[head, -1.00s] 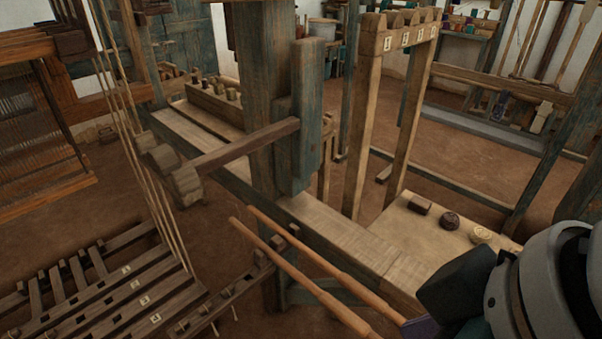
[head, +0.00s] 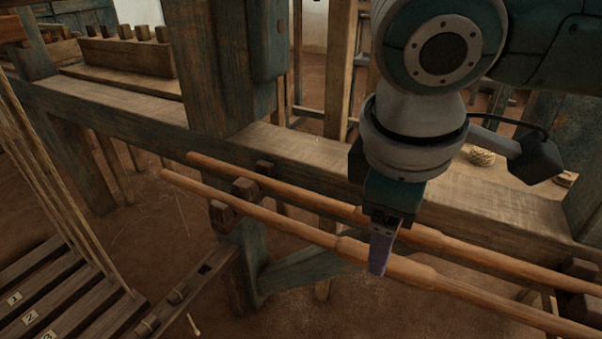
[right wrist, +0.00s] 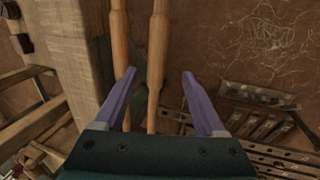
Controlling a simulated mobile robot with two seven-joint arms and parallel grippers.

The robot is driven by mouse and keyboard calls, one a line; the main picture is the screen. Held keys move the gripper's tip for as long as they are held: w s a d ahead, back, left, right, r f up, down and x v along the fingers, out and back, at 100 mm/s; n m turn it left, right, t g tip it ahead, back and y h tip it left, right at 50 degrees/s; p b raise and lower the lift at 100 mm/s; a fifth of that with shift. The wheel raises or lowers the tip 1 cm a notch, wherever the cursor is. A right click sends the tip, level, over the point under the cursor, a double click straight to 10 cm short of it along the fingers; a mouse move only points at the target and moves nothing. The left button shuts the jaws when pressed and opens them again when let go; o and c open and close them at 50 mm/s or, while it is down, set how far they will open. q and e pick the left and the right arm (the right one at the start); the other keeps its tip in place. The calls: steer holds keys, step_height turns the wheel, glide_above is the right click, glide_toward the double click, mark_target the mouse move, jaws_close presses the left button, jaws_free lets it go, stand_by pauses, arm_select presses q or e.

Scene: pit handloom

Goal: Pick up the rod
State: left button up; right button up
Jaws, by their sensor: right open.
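Two long, turned, orange-brown wooden rods lie side by side on pegs along the front of the loom beam in the head view: a front rod (head: 290,227) and a rear rod (head: 325,207). I cannot tell which one the task means. My right gripper (head: 380,262), with purple fingers, points down over the thicker middle of the front rod. In the right wrist view my right gripper (right wrist: 163,84) is open and empty. The front rod (right wrist: 157,50) runs between its fingers, and the rear rod (right wrist: 119,45) passes by the left finger. My left gripper is out of view.
A thick wooden beam (head: 110,104) runs just behind the rods, with a blue-green post (head: 213,65) rising from it. Numbered treadles (head: 50,300) lie at lower left beside taut cords (head: 62,205). Wooden pegs (head: 245,188) hold the rods. Floor shows below.

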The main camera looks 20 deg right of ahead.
steer(key=b+x, duration=0.1)
steer(key=x, duration=0.1)
steer(key=b+x, duration=0.1)
steer(key=x, duration=0.2)
steer(key=b+x, duration=0.1)
steer(key=x, duration=0.1)
steer(key=shift+d+f+b, duration=0.1)
steer(key=shift+d+b, duration=0.3)
steer(key=c, duration=1.1)
jaws_close()
